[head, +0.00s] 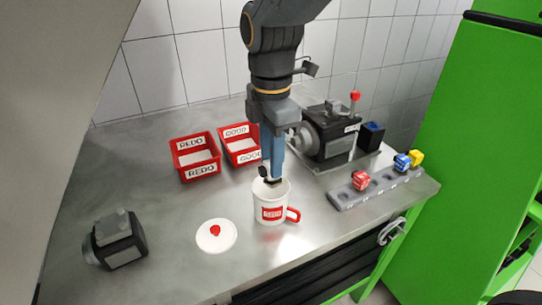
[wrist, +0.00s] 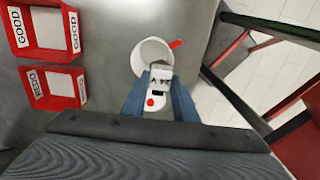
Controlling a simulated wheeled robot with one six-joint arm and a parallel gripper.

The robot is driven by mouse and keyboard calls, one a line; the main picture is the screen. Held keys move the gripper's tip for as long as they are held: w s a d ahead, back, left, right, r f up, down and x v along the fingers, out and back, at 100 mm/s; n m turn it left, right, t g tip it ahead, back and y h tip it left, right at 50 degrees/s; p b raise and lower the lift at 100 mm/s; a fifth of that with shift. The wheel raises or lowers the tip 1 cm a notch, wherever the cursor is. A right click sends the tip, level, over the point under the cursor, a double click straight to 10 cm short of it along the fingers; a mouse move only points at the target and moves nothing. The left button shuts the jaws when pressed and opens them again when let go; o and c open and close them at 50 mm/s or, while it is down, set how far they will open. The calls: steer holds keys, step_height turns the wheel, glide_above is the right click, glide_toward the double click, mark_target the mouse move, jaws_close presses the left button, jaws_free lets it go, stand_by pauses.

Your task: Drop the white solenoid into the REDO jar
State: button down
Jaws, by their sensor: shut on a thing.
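My gripper (head: 271,178) points straight down over the open mouth of a white jar (head: 271,213) with a red handle and a red label, too small to read surely. The gripper is shut on the white solenoid (wrist: 160,77), a small pale block marked "24 V" between the fingertips in the wrist view. In the head view the solenoid is mostly hidden by the fingers. The tips are at about the rim; I cannot tell how deep the solenoid sits. The jar's mouth also shows in the wrist view (wrist: 145,53). A white lid (head: 207,242) with a red knob lies beside the jar.
Red REDO (head: 200,173) and GOOD (head: 243,158) trays stand behind the jar. A black pump (head: 328,140) is at the back right, a grey rail (head: 380,187) with coloured cubes at right, and a dark device (head: 118,240) at left. The table's front edge is near the jar.

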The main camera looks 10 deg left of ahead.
steer(key=c, duration=1.3)
jaws_free()
steer(key=shift+c, duration=0.2)
steer(key=shift+r, duration=0.1)
step_height(320, 180, up, 8)
steer(key=shift+f+b, duration=0.15)
steer(key=shift+b, duration=0.7)
steer(key=s+d+f+m, duration=0.1)
steer(key=d+f+m, duration=0.8)
steer(key=d+m, duration=0.3)
steer(key=s+d+f+m+t, duration=0.1)
steer(key=d+f+m, duration=0.8)
steer(key=d+m, duration=0.3)
steer(key=shift+s+d+f, duration=0.2)
steer(key=shift+f, duration=0.15)
